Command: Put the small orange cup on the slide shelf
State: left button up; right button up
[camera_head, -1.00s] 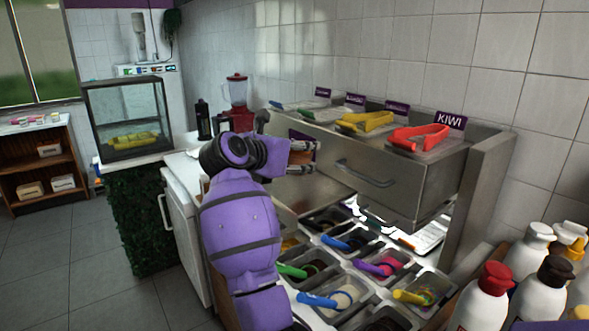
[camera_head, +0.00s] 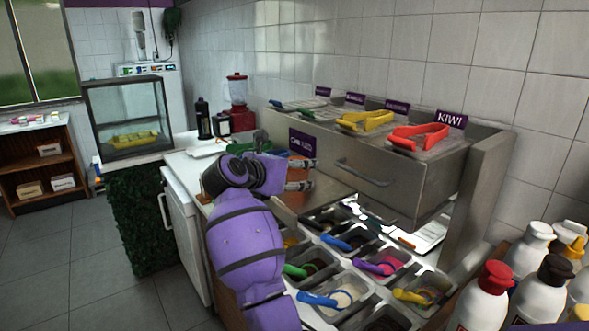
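An orange-brown patch shows in that gap. It may be the small orange cup, but I cannot tell whether the fingers touch it or it lies behind them. A steel shelf surface (camera_head: 332,199) lies just right of and below the fingers; I cannot tell for sure that it is the slide shelf.
Below right are steel topping bins with coloured spoons, such as a blue spoon (camera_head: 317,299). Red tongs (camera_head: 420,134) and yellow tongs (camera_head: 365,120) lie on the steel unit (camera_head: 400,185). Sauce bottles (camera_head: 483,297) stand at lower right. A red blender (camera_head: 238,105) stands behind.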

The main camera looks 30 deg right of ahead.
jog(key=shift+o, duration=0.2)
jog(key=shift+r, duration=0.1)
jog(key=shift+r, duration=0.25)
pick_arm(q)
jog(key=shift+f+b, duration=0.55)
jog(key=shift+b, duration=0.05)
pick_arm(e)
jog(key=v, duration=1.2)
pick_arm(q)
jog(key=shift+s+f, duration=0.1)
pick_arm(e)
jog(key=shift+f, duration=0.15)
pick_arm(q)
jog(key=shift+s+f, duration=0.15)
jog(key=shift+s, duration=0.35)
jog(key=shift+w, duration=0.3)
